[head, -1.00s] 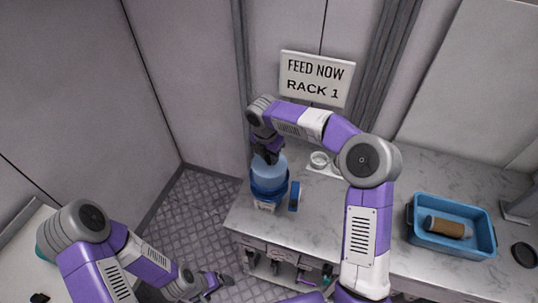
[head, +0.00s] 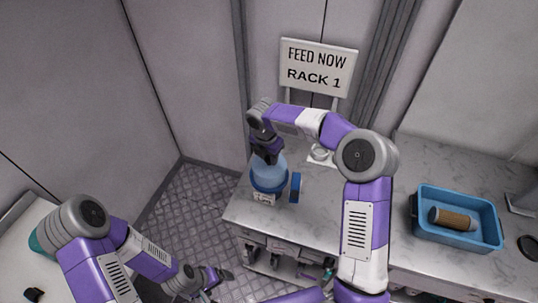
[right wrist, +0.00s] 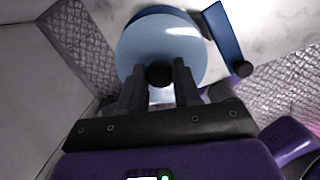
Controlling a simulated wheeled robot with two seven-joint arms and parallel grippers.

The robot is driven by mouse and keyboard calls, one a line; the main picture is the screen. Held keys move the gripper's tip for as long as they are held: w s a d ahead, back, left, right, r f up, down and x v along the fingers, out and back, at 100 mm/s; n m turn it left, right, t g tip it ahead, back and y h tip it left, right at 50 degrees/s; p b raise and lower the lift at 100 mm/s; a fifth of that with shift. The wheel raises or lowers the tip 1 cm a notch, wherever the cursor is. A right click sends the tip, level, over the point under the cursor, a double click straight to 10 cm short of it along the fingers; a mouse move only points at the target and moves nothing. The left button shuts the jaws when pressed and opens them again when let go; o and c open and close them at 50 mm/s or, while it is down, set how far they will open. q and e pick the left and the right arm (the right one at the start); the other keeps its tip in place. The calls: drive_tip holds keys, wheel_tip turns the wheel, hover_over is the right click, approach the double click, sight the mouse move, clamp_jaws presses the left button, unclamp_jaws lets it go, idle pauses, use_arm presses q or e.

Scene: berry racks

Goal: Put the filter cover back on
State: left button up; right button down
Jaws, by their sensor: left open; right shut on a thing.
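The filter cover (head: 268,167) is a pale blue round cap on top of the blue filter housing (head: 268,185), at the left end of the counter. My right gripper (head: 267,151) is above it, fingers pointing down. In the right wrist view, its fingers (right wrist: 158,85) are shut on a dark knob (right wrist: 160,74) at the middle of the cover (right wrist: 160,40). Whether the cover is fully seated cannot be told. A blue upright handle (head: 295,187) stands at the housing's right side. My left gripper (head: 212,283) is open and empty, low over the floor beside the counter.
A blue tray (head: 420,227) on the right of the counter holds a brown cylindrical cartridge (head: 454,219). A dark disc (head: 529,247) lies at far right. A "RACK 1" sign (head: 316,68) stands at the back.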

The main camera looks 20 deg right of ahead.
drive_tip(key=shift+f, duration=0.3)
idle(0.4)
drive_tip(key=c, duration=0.7)
unclamp_jaws()
drive_tip(key=shift+r, duration=0.1)
drive_tip(key=r, duration=0.5)
drive_tip(key=a+r+p, duration=0.1)
drive_tip(key=r, duration=0.1)
drive_tip(key=shift+s+r, duration=0.2)
drive_tip(key=shift+s, duration=0.15)
